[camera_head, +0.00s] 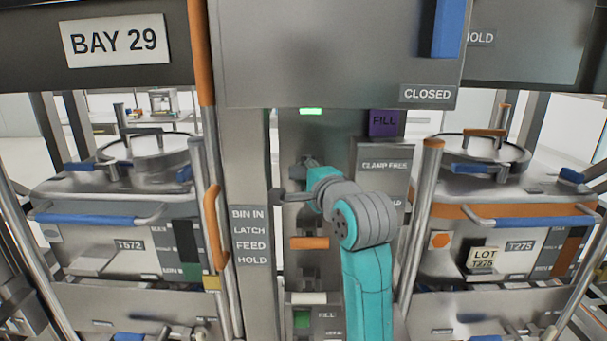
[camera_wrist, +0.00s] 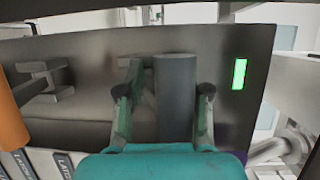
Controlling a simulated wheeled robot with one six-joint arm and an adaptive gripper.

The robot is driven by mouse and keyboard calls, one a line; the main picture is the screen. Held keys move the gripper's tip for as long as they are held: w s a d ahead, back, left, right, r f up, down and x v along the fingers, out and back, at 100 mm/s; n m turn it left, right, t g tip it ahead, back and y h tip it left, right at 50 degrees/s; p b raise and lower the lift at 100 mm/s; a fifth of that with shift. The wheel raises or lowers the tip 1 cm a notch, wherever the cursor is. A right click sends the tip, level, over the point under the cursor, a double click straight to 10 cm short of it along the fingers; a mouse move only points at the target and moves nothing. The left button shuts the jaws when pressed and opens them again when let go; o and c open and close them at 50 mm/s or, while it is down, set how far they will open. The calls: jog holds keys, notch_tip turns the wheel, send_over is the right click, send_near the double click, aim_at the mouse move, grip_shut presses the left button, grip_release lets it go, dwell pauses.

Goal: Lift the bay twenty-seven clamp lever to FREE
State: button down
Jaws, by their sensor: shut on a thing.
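The clamp plate (camera_head: 384,166) in the middle bay reads CLAMP FREE at its top, with a partly hidden HOLD lower down. The clamp lever shows as a dark grip (camera_head: 277,195) sticking out left of my gripper (camera_head: 306,178), below the height of the FREE wording. In the wrist view, my gripper (camera_wrist: 164,92) has its two fingers around a thick grey round bar (camera_wrist: 175,95), which I take to be the lever. It is shut on it. My teal arm hides the lever's pivot and part of the plate. No bay twenty-seven sign is readable.
An orange bar (camera_head: 310,243) sits just below my gripper. A green lamp (camera_head: 310,111) is lit above it. A column labelled BIN IN, LATCH, FEED, HOLD (camera_head: 250,237) stands to the left. A large panel marked CLOSED (camera_head: 330,60) hangs overhead. Bins flank both sides.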

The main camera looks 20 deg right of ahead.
jog(key=c, duration=1.1)
grip_release()
jog(key=shift+d+r, duration=0.25)
jog(key=shift+c, duration=0.2)
jog(key=shift+o, duration=0.3)
jog(key=shift+d+f, duration=0.1)
jog(key=s, duration=1.2)
jog(key=shift+d+r, duration=0.3)
jog(key=shift+d, duration=0.1)
